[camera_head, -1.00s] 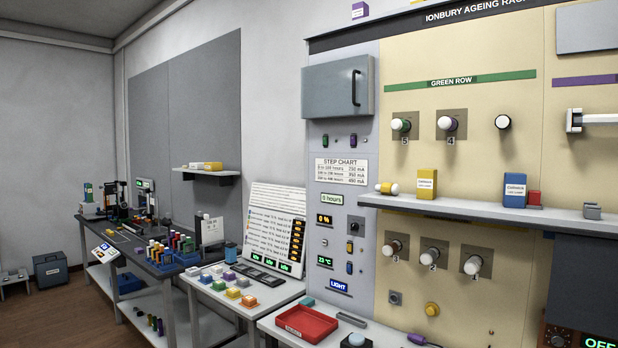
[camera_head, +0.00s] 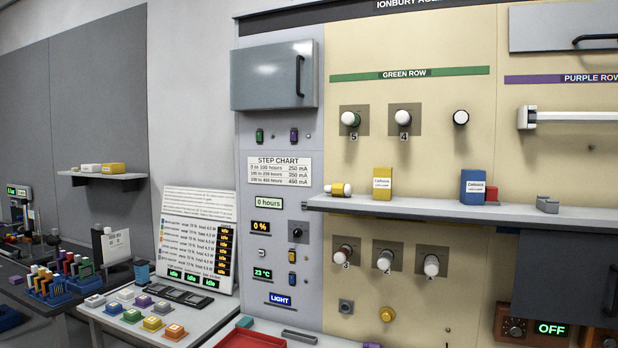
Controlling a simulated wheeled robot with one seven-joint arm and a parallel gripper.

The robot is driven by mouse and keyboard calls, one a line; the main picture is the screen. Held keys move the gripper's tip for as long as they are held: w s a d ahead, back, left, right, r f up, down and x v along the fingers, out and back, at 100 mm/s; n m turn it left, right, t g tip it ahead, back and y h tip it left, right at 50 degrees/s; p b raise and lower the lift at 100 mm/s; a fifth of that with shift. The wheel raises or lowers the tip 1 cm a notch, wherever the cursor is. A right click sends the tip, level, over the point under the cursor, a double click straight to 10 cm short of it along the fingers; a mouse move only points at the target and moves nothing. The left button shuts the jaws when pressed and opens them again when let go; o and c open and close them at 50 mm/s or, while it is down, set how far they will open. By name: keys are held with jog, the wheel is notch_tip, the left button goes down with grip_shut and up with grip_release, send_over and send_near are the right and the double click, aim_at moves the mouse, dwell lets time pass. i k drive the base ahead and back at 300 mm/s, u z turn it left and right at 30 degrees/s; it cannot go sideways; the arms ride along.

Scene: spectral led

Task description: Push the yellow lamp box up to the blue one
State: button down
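The yellow lamp box (camera_head: 382,184) stands upright on the long grey shelf (camera_head: 420,208) of the ageing rack. The blue lamp box (camera_head: 473,187) stands on the same shelf to its right, with a wide bare gap between them. A small red block (camera_head: 491,194) is close beside the blue box on its right. My gripper does not show in this view.
A yellow and white lamp (camera_head: 339,189) lies on the shelf left of the yellow box. A grey holder (camera_head: 547,204) sits right of the red block. Mounted lamps (camera_head: 432,265) stick out below the shelf. A white bar handle (camera_head: 526,117) juts out at the upper right.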

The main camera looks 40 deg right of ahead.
aim_at(382, 175)
jog(key=z, duration=0.6)
jog(key=i, duration=0.6)
jog(key=z, duration=0.6)
